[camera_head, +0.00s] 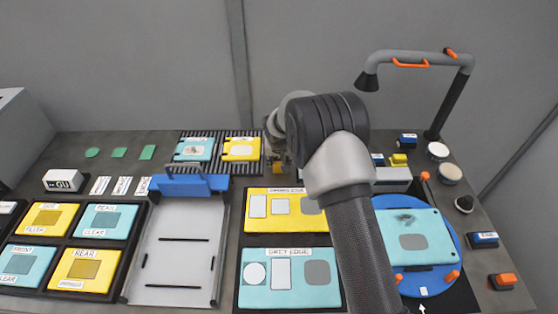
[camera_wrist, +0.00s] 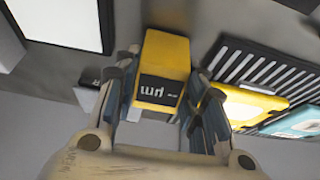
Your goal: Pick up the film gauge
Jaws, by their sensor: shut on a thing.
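The film gauge (camera_wrist: 161,75) is a yellow block with a black panel marked "µm". In the wrist view it sits between the two fingers of my gripper (camera_wrist: 158,110), which is shut on it. In the head view my gripper is mostly hidden behind my arm, and only a small yellow part of the gauge (camera_head: 279,168) shows under the wrist. I cannot tell whether the gauge touches the bench.
A ribbed rack (camera_head: 216,141) with a cyan and a yellow card stands to the left. A blue-handled tray (camera_head: 215,245) lies at front left. A blue turntable (camera_head: 453,262) with a cyan plate is at right. A lamp (camera_head: 463,85) stands at back right.

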